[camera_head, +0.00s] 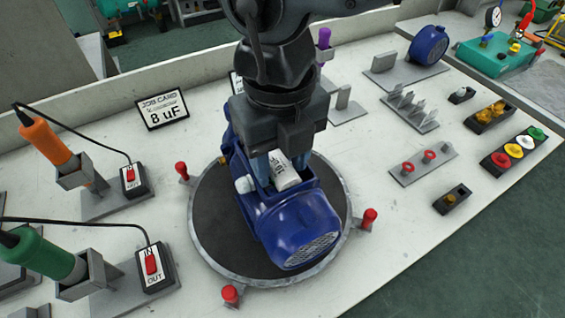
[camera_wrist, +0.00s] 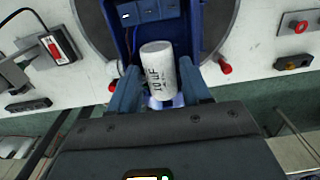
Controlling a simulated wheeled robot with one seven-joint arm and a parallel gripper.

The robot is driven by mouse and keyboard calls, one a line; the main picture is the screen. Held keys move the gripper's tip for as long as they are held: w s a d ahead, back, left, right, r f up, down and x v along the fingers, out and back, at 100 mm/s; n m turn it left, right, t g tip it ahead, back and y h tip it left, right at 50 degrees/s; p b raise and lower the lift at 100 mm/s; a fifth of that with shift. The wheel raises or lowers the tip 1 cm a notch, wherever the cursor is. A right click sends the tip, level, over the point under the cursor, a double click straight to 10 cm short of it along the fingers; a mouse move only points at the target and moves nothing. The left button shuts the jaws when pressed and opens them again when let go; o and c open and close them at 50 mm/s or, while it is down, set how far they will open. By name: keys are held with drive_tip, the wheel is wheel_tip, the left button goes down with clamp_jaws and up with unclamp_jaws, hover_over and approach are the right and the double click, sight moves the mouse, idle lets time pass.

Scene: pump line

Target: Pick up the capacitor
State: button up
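The capacitor (camera_head: 285,177) is a white cylinder with dark print, in the open top of the blue pump (camera_head: 299,226). In the wrist view the capacitor (camera_wrist: 158,72) sits between my two blue fingers, with a narrow gap showing on either side. My gripper (camera_head: 279,166) points down over the pump, open, its fingers straddling the capacitor. The fingers also show in the wrist view (camera_wrist: 158,84). My arm hides part of the pump's far side.
The pump stands on a round dark turntable (camera_head: 215,240) with red-knobbed clamps around its rim. A job card (camera_head: 163,108) reading 8 uF stands behind left. Orange (camera_head: 47,141) and green (camera_head: 40,254) tools stand at left. Racks of small parts fill the right side.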

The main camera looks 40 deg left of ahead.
drive_tip(key=shift+w+d+f, duration=0.1)
drive_tip(key=shift+d+f, duration=0.05)
drive_tip(key=shift+f, duration=0.2)
drive_tip(key=c, duration=0.7)
drive_tip(key=shift+r, duration=0.1)
drive_tip(key=shift+c, duration=0.2)
